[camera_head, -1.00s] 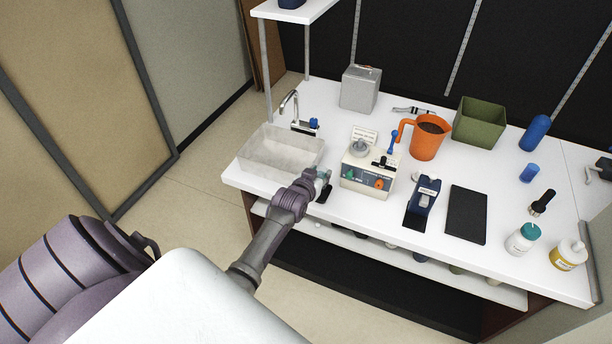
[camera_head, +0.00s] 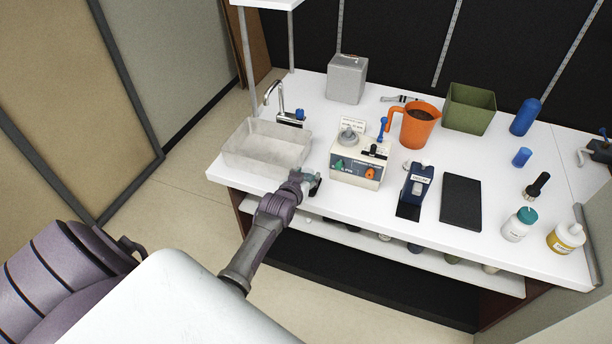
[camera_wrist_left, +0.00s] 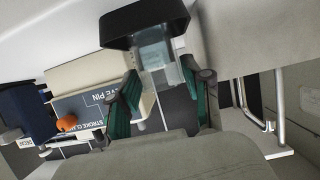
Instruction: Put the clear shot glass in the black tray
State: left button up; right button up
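My left gripper (camera_head: 308,181) is at the counter's front edge, between the grey basin and the cream machine. In the left wrist view its two green-padded fingers (camera_wrist_left: 162,88) stand apart. The clear glass (camera_wrist_left: 157,55) shows at their tips; I cannot tell whether both fingers press on it. A dark rounded object (camera_wrist_left: 145,20) lies right beyond the glass, partly covered by it. I cannot tell what it is. A flat black tray-like rectangle (camera_head: 461,201) lies on the counter, well to the right of the gripper. My right gripper is out of view.
The cream machine (camera_head: 357,165) stands close to the gripper's right, the grey basin (camera_head: 262,160) to its left. A blue device (camera_head: 416,185) stands between the machine and the black rectangle. An orange jug (camera_head: 418,128), green bin (camera_head: 470,108) and white bottle (camera_head: 517,226) are farther off.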

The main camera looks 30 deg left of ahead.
pick_arm(q)
jog(key=shift+w, duration=0.1)
jog(key=shift+s+r, duration=0.2)
jog(key=shift+r, duration=0.05)
jog(key=v, duration=1.1)
jog(key=shift+s+d, duration=0.15)
jog(key=shift+s, duration=0.2)
jog(key=s+d+f+m+g+h, duration=0.1)
jog(key=s+d+f+g, duration=0.2)
jog(key=f, duration=0.6)
jog(key=s+d+f+h, duration=0.15)
jog(key=s+f, duration=0.25)
jog(key=f, duration=0.5)
jog(key=s+d+f+m+g, duration=0.15)
jog(key=s+d+f, duration=0.25)
jog(key=f, duration=0.4)
jog(key=s+d+f+g, duration=0.1)
jog(key=s+f, duration=0.4)
jog(key=s, duration=0.5)
jog(key=s+d+f+m+g, duration=0.1)
jog(key=s+f+g, duration=0.3)
jog(key=s, duration=0.6)
jog(key=s+d+f+m+g, duration=0.1)
jog(key=s+f+g, duration=0.1)
jog(key=s+f, duration=0.6)
jog(key=shift+s+d+f, duration=0.15)
jog(key=shift+s+f, duration=0.05)
jog(key=shift+s, duration=0.95)
